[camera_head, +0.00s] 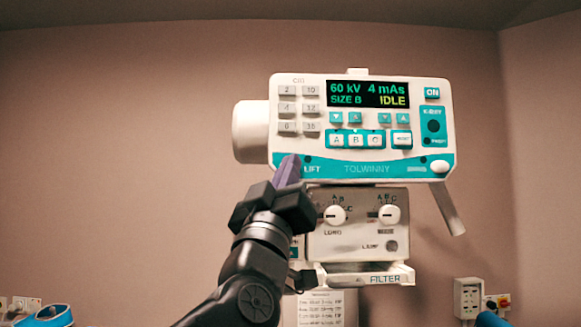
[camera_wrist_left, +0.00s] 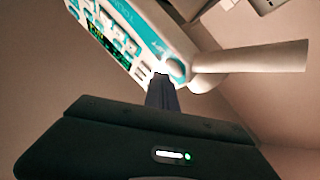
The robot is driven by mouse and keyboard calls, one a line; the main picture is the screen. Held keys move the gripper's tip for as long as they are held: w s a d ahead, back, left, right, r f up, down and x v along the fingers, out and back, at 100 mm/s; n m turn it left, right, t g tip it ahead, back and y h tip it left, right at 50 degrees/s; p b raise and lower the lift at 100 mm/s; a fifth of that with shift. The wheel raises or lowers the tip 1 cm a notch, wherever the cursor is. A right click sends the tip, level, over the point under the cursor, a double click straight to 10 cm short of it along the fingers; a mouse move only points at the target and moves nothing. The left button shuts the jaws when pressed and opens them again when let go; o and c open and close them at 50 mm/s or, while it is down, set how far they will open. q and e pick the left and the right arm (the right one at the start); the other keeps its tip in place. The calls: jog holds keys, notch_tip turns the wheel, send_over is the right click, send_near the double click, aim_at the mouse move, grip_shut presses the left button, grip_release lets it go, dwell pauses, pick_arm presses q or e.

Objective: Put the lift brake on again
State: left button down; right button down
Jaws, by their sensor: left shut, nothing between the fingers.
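The X-ray unit's control head (camera_head: 345,90) is white with a teal lower band. Its display (camera_head: 367,94) reads 60 kV, 4 mAs, SIZE B, IDLE. The word LIFT (camera_head: 312,169) is printed at the left of the band, with a small dark dot (camera_head: 308,160) above it. My left gripper (camera_head: 289,168) is shut and empty, its fingertips in front of the band just left of that word. The fingers hide whatever lies there, and I cannot tell whether they touch it. In the left wrist view the shut fingers (camera_wrist_left: 161,92) point at the control head (camera_wrist_left: 140,35). My right gripper is out of view.
A white knob (camera_head: 439,167) with a handle (camera_head: 449,209) hanging down is at the head's right. Below is a collimator box (camera_head: 358,246) with two dials and a FILTER tray (camera_head: 372,280). Room left of the head is free.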

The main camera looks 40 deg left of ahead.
pick_arm(q)
jog(key=shift+s+d, duration=0.1)
jog(key=shift+s, duration=0.05)
jog(key=shift+s+d, duration=0.75)
jog(key=shift+s, duration=0.25)
jog(key=shift+s+d, duration=0.75)
jog(key=shift+s, duration=0.25)
